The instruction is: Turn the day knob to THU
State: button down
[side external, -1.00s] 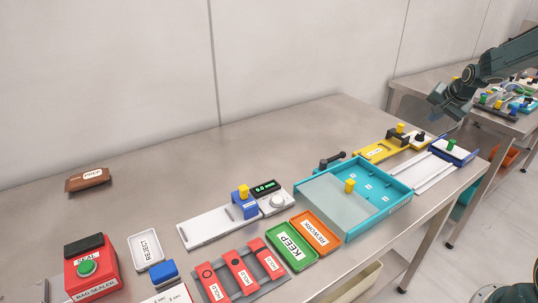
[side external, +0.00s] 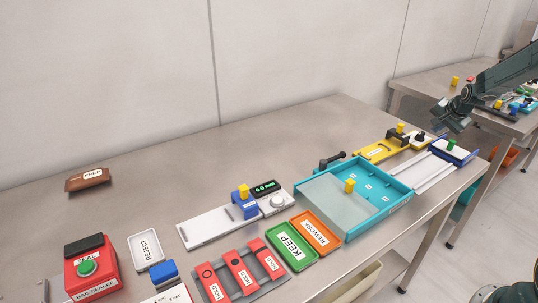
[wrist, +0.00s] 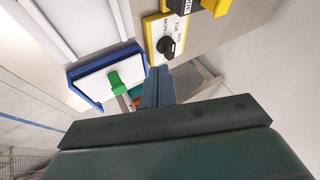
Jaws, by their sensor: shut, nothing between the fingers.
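The day knob is a small black knob (wrist: 168,45) on a white face with a yellow edge, and small day labels stand around it. The labels are too small to read surely, and I cannot tell which day it points at. It also shows in the side view (side external: 420,135), at the far right end of the bench. My gripper (wrist: 158,72) is shut and empty. In the wrist view its fingertips lie just below the knob in the picture, with no visible contact. In the side view my gripper (side external: 438,124) hangs above and right of the knob.
A blue-edged white box with a green peg (wrist: 118,80) stands left of my fingers in the wrist view. A yellow fixture (side external: 378,151) adjoins the knob's plate. A white rail (side external: 420,172) and a teal tray (side external: 357,223) lie nearer. The bench edge is close.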

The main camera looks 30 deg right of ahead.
aim_at(423, 139)
jog(key=shift+x, duration=3.7)
